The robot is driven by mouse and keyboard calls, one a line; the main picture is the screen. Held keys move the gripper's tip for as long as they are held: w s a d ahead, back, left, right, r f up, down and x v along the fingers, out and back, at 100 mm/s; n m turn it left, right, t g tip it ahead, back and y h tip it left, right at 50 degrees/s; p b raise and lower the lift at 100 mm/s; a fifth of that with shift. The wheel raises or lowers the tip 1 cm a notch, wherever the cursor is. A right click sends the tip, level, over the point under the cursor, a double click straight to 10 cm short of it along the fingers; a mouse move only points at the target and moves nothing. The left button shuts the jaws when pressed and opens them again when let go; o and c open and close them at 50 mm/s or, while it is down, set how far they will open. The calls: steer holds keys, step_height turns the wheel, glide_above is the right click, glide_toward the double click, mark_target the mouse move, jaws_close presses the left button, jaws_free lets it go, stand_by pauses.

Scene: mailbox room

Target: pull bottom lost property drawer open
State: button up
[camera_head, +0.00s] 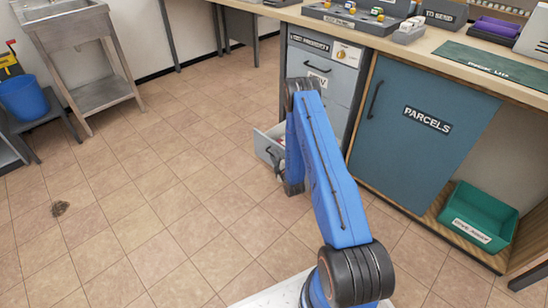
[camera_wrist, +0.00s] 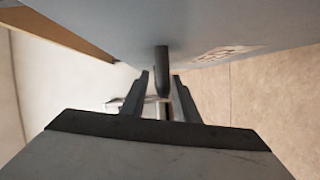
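The grey lost property drawer unit (camera_head: 343,88) stands under the counter, left of the parcels door. A low drawer (camera_head: 264,146) sticks out from it, with a dark handle on its front; it looks like the bottom one. My arm hides much of the unit's lower part and my gripper in the head view. In the wrist view, my gripper (camera_wrist: 160,75) has its two fingers apart. A dark handle bar (camera_wrist: 162,62) stands between them with a small gap on each side. A grey-blue panel (camera_wrist: 110,32) with a blurred label fills the top of that view.
A blue parcels door (camera_head: 415,150) is shut to the right. A green crate (camera_head: 480,215) sits low beside it. The wooden counter (camera_head: 425,42) runs above. A metal sink (camera_head: 75,35) and blue bucket (camera_head: 22,98) are at the left.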

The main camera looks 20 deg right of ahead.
steer(key=s+r, duration=0.1)
steer(key=s, duration=1.6)
steer(key=shift+s+a+r, duration=0.15)
steer(key=shift+a+r, duration=0.05)
steer(key=shift+a, duration=0.15)
